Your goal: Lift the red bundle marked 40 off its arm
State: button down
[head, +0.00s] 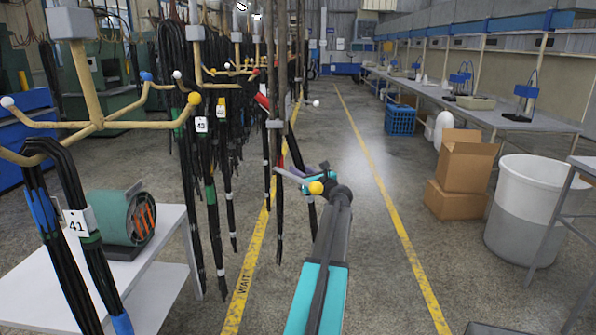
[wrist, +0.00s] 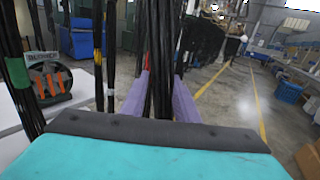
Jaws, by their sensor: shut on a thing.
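The red bundle, black hoses with red bands (head: 281,162), hangs in the middle of the head view. No tag reading 40 can be made out. My gripper (head: 305,178) reaches it from the front right. In the wrist view my gripper's purple fingers (wrist: 158,98) stand on both sides of black hoses (wrist: 160,75), with a bit of red just behind. They are shut on this bundle. A yellow ball tip (head: 316,187) shows right at my gripper. How the bundle rests on its arm is hidden among other hoses.
Bundle 41 (head: 78,222) hangs near left on a beige arm (head: 100,125). Bundle 43 (head: 201,126) hangs behind it. A white table (head: 165,235) holds a green machine (head: 112,222). The aisle right of my arm is clear, with boxes (head: 465,165) and a bin (head: 530,210) beyond.

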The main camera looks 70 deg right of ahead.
jog(key=shift+s+d+f, duration=0.15)
jog(key=shift+s+d, duration=0.1)
jog(key=shift+s, duration=0.2)
jog(key=c, duration=1.6)
grip_release()
jog(key=o, duration=0.3)
jog(key=shift+s+d, duration=0.1)
jog(key=shift+d, duration=0.05)
jog(key=shift+w+a, duration=0.2)
jog(key=shift+f, duration=0.1)
jog(key=b+v, duration=0.3)
jog(key=v, duration=1)
jog(key=shift+s+a+b, duration=0.25)
jog(key=shift+a+b, duration=0.05)
jog(key=shift+b, duration=0.05)
jog(key=shift+s, duration=0.1)
